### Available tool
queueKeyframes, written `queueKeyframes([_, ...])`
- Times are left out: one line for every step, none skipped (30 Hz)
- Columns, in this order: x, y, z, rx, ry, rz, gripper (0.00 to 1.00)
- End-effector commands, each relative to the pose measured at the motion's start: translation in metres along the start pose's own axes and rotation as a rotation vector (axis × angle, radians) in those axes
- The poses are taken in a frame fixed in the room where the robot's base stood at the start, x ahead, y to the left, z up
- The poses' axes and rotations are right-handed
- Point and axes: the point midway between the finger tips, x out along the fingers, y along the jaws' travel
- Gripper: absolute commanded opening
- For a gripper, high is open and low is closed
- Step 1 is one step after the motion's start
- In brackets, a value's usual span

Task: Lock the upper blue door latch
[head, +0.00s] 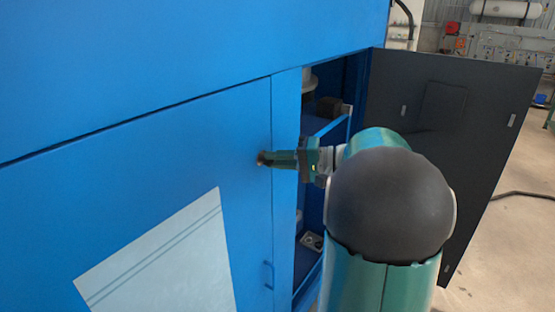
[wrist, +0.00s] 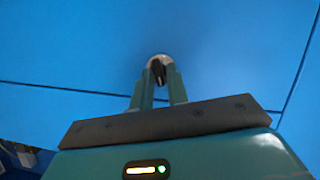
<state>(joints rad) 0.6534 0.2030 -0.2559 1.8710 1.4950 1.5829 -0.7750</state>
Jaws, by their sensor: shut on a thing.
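The upper latch (wrist: 157,67) is a small dark piece in a round, light-rimmed mount on the blue door (head: 190,150). In the wrist view it sits between the tips of my gripper (wrist: 160,82), whose two fingers are closed on it. In the head view my gripper (head: 266,159) reaches in from the right and its tips meet the door near its right edge, hiding most of the latch. The latch's exact angle is hard to tell.
A dark door (head: 450,130) stands open on the right, showing the cabinet inside (head: 325,130). A lower blue handle (head: 268,275) is on the blue door, right of a pale panel (head: 165,260). Concrete floor (head: 510,240) is free at the right, with a black cable on it.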

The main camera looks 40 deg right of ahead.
Motion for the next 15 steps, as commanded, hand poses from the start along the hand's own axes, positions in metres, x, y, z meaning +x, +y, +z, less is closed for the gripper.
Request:
queueKeyframes([-0.0006, 0.0009, -0.0005, 0.035, 0.002, -0.015, 0.0])
queueKeyframes([-0.0007, 0.0013, -0.0006, 0.057, 0.003, -0.023, 0.0])
queueKeyframes([-0.0007, 0.0016, -0.0006, 0.086, 0.003, -0.036, 0.0])
queueKeyframes([-0.0008, 0.0018, -0.0006, 0.105, 0.003, -0.044, 0.0])
queueKeyframes([-0.0008, 0.002, -0.0005, 0.125, 0.003, -0.052, 0.0])
queueKeyframes([-0.0008, 0.0024, -0.0005, 0.147, 0.003, -0.061, 0.0])
queueKeyframes([-0.0008, 0.0024, -0.0006, 0.165, 0.003, -0.068, 0.0])
queueKeyframes([-0.0008, 0.0024, -0.0006, 0.179, 0.004, -0.074, 0.0])
queueKeyframes([-0.0008, 0.0024, -0.0006, 0.198, 0.004, -0.083, 0.0])
queueKeyframes([-0.0008, 0.0024, -0.0005, 0.21, 0.003, -0.088, 0.0])
queueKeyframes([-0.0007, 0.0025, -0.0004, 0.222, 0.003, -0.093, 0.0])
queueKeyframes([-0.0007, 0.0026, -0.0003, 0.236, 0.002, -0.098, 0.0])
queueKeyframes([-0.0006, 0.0027, -0.0003, 0.245, 0.002, -0.102, 0.0])
queueKeyframes([-0.0005, 0.0028, -0.0003, 0.252, 0.003, -0.106, 0.0])
queueKeyframes([-0.0005, 0.0028, -0.0003, 0.262, 0.003, -0.11, 0.0])
